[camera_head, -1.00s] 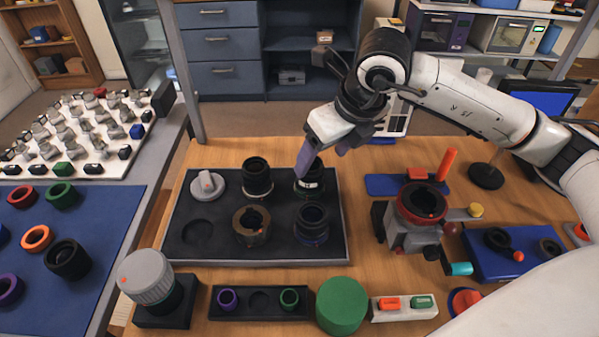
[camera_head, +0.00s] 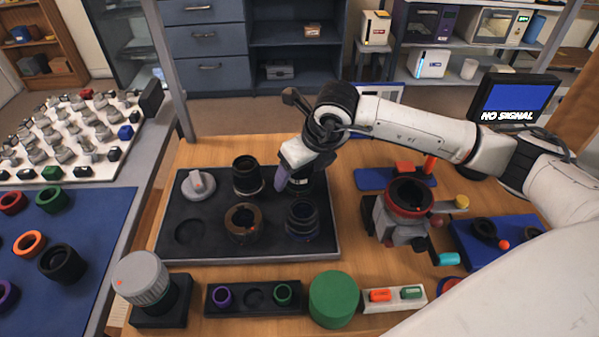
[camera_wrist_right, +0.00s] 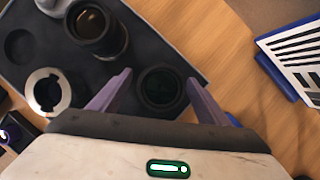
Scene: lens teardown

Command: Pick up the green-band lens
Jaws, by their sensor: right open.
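The green-band lens (camera_head: 300,185) is a dark upright barrel at the back right of the black tray (camera_head: 180,253), partly hidden by my gripper in the head view. In the right wrist view, the lens (camera_wrist_right: 161,88) shows from above as a dark round opening with a faint green tint. My right gripper (camera_head: 296,178) is low over it with purple fingers. In the right wrist view, my right gripper (camera_wrist_right: 160,80) is open, one finger on each side of the lens, with gaps visible. My left gripper is out of view.
A black lens (camera_head: 248,176) stands left of the green-band one, a purple-blue-banded lens (camera_head: 302,219) in front, and a brown-ringed one (camera_head: 243,222) front left. A grey cap (camera_head: 198,185) lies on the tray. A red-ringed clamp device (camera_head: 408,200) stands to the right.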

